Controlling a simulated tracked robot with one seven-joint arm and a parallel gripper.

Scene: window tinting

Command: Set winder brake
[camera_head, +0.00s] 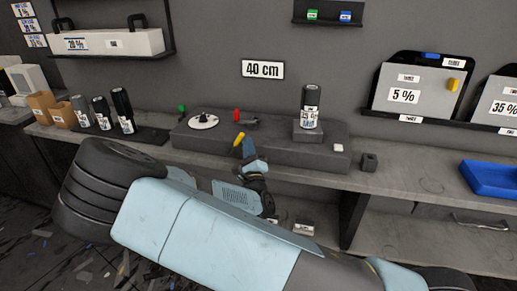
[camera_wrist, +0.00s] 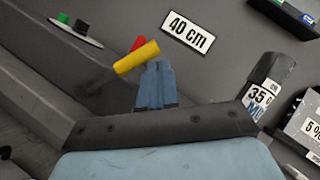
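The winder (camera_head: 275,153) is a long dark grey unit on the bench, with a white dial and black knob (camera_head: 204,120) at its left. A red handle (camera_head: 237,115) and a yellow handle (camera_head: 239,139) stand near its middle; no label tells which is the brake. My gripper (camera_head: 247,155) is at the winder's front, close below the yellow handle. In the wrist view, the blue fingers (camera_wrist: 156,84) are together, with nothing visible between them. The yellow handle (camera_wrist: 136,57) is tilted just beyond their tips, the red handle (camera_wrist: 138,43) behind it. Contact cannot be told.
A dark film roll (camera_head: 310,105) labelled 35 stands on the winder's right part. Dark rolls (camera_head: 122,110) and brown boxes stand left. A "40 cm" sign (camera_head: 263,69) hangs behind.

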